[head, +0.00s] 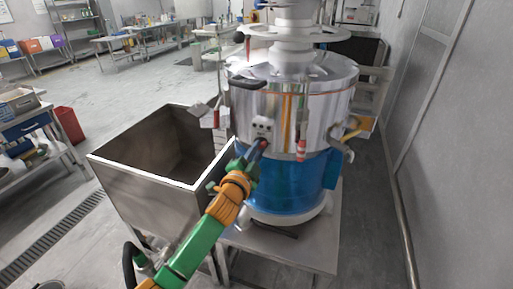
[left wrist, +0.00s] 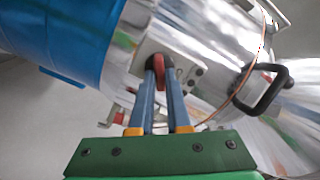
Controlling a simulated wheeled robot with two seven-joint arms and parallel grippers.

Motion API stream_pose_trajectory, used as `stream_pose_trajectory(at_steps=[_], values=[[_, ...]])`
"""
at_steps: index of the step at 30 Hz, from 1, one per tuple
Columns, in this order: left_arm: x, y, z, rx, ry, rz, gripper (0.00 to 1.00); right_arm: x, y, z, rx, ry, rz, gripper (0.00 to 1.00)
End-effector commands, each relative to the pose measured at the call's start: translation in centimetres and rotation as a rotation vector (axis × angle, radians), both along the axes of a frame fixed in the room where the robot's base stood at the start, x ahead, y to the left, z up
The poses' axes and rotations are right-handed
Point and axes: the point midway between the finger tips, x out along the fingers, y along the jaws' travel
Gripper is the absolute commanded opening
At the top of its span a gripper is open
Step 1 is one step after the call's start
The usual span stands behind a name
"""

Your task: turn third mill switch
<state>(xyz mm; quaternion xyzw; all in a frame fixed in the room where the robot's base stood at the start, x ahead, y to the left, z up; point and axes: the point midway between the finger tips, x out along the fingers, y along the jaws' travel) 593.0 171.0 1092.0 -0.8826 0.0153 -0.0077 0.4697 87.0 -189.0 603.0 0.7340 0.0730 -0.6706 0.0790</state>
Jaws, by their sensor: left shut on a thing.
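The mill (head: 330,100) is a shiny metal drum on a blue lower body (head: 285,185). A small pale switch plate (head: 262,125) is on its front. My left gripper (head: 261,147) reaches up to the mill's front at this plate. In the left wrist view, the two blue fingers (left wrist: 167,90) are shut on a red and black switch (left wrist: 168,74) on the metal plate. The fingers partly cover the switch, so its exact angle cannot be told. My right gripper is in neither view.
An open metal bin (head: 150,200) stands left of the mill. A black handle (left wrist: 265,90) sticks out from the drum, and a red-tipped part (head: 301,148) hangs on its front. A grey wall (head: 460,150) closes the right side.

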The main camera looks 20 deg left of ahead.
Motion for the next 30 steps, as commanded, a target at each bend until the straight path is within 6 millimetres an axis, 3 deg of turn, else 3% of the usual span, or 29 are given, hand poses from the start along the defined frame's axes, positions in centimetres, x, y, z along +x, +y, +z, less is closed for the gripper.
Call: stream_pose_trajectory(at_steps=[15,30], values=[[0.0,-0.1,-0.3,0.428,-0.01,-0.002,0.0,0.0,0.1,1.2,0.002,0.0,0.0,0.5],[-0.1,-0.2,-0.6,0.6,-0.014,-0.004,0.0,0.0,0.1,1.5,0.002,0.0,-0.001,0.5]])
